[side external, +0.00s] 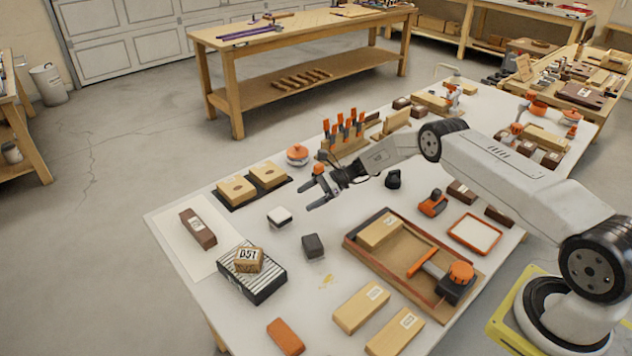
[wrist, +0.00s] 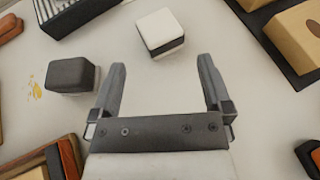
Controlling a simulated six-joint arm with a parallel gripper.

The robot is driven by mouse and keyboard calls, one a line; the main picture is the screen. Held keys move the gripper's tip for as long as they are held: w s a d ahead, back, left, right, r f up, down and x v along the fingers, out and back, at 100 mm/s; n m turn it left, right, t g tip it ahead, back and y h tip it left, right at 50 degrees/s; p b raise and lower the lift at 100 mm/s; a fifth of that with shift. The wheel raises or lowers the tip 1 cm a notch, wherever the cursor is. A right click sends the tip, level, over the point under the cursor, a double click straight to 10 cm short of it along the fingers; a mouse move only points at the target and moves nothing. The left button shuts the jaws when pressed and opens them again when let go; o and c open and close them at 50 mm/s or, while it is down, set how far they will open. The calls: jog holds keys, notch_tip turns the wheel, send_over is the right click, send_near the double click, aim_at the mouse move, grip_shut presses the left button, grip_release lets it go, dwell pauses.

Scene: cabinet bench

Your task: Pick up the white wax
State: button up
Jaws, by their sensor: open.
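The white wax looks to be the small block with a white top and dark lower side (side external: 279,216) on the bench in the side view. It also shows in the wrist view (wrist: 160,31), just beyond my fingertips and roughly centred between them. My gripper (side external: 312,193) is open and empty, above the bench to the right of the white block in the side view. In the wrist view its two fingers (wrist: 161,75) stand wide apart with bare bench between them. The gripper does not touch the block.
A dark grey block (side external: 313,246) sits near the white one, also left in the wrist view (wrist: 71,75). Wooden blocks lie on a black mat (side external: 283,183) behind. A striped black box (side external: 252,284) bears a small labelled block. A wooden tray (side external: 455,313) stands at right.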

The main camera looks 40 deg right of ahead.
aim_at(283, 212)
jog(key=shift+f, duration=0.2)
jog(key=shift+x, duration=1.3)
jog(key=shift+a, duration=0.1)
jog(key=shift+x, duration=2.5)
jog(key=c, duration=1.2)
